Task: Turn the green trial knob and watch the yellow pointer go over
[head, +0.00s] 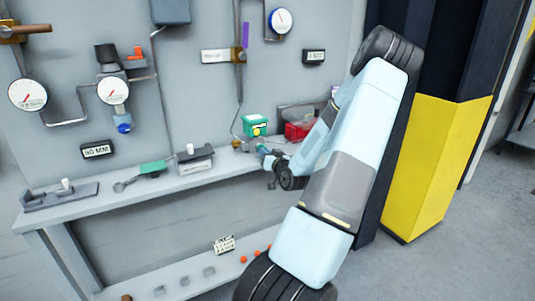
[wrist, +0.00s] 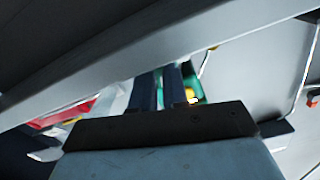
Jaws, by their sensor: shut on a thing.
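A green actuator box (head: 255,124) is on the wall just above the back of the bench in the head view, with a yellow pointer (head: 257,132) low on its front. My gripper (head: 264,152) reaches in from the right, just below the box. A bit of teal-green shows at its fingertips, which I take to be the green trial knob; the fingers hide most of it. In the wrist view the two dark fingers (wrist: 160,88) are close together, with the green box (wrist: 197,86) and a yellow spot (wrist: 192,95) behind them. The pointer's exact angle is too small to read.
A red bin (head: 298,131) stands right of the box, close to my arm. Pipes and dial gauges (head: 113,91) cover the wall at left. A grey shelf (head: 130,194) carries a wrench and small blocks. A yellow-and-black column (head: 435,150) stands right of my arm.

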